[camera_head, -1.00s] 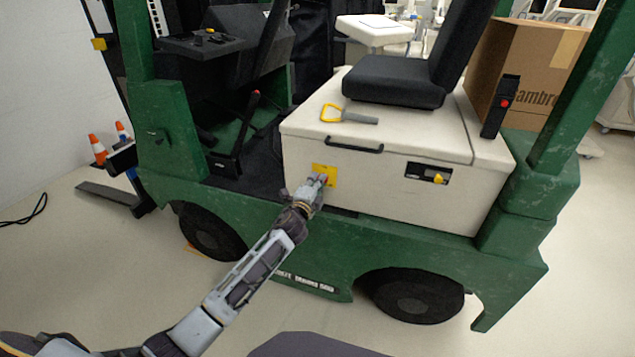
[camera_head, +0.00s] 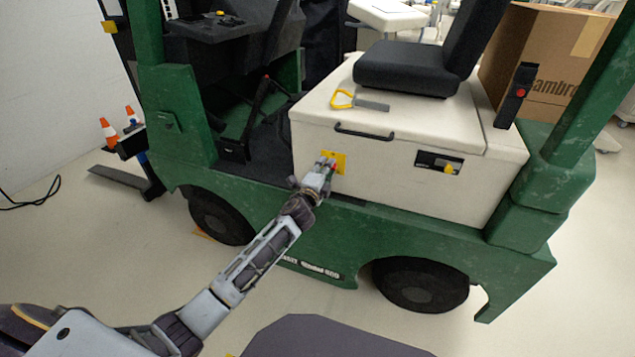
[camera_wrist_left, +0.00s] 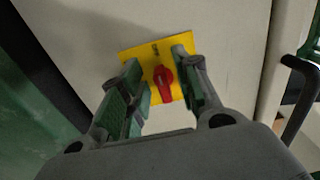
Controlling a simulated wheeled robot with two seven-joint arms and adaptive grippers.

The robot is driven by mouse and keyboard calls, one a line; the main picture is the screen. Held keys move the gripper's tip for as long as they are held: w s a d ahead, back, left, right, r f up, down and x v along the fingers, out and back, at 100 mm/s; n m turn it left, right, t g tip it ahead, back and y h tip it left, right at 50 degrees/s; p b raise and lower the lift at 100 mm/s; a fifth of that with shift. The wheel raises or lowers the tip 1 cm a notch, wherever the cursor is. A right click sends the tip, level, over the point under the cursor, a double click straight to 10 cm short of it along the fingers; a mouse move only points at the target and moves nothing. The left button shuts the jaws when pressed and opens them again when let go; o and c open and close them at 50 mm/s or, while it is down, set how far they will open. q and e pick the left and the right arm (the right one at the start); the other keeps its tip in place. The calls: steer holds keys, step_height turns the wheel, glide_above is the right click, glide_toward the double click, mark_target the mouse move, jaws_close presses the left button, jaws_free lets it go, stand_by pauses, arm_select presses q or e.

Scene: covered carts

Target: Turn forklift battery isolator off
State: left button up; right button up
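The battery isolator is a red rotary handle (camera_wrist_left: 164,84) on a yellow plate (camera_wrist_left: 132,52), fixed to the cream side of the forklift's seat box. The yellow plate also shows in the head view (camera_head: 341,158). My left gripper (camera_head: 327,166) is at the plate. In the left wrist view my left gripper (camera_wrist_left: 162,82) is open, with one finger on each side of the red handle. The handle points toward the gripper, slightly tilted. I cannot tell whether the fingers touch it. My right gripper is not in view.
Floor is clear in front.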

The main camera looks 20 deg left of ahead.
arm_select(q)
steer(key=s, duration=1.1)
steer(key=shift+s+a, duration=0.2)
steer(key=shift+s, duration=0.15)
stand_by(0.3)
stand_by(0.4)
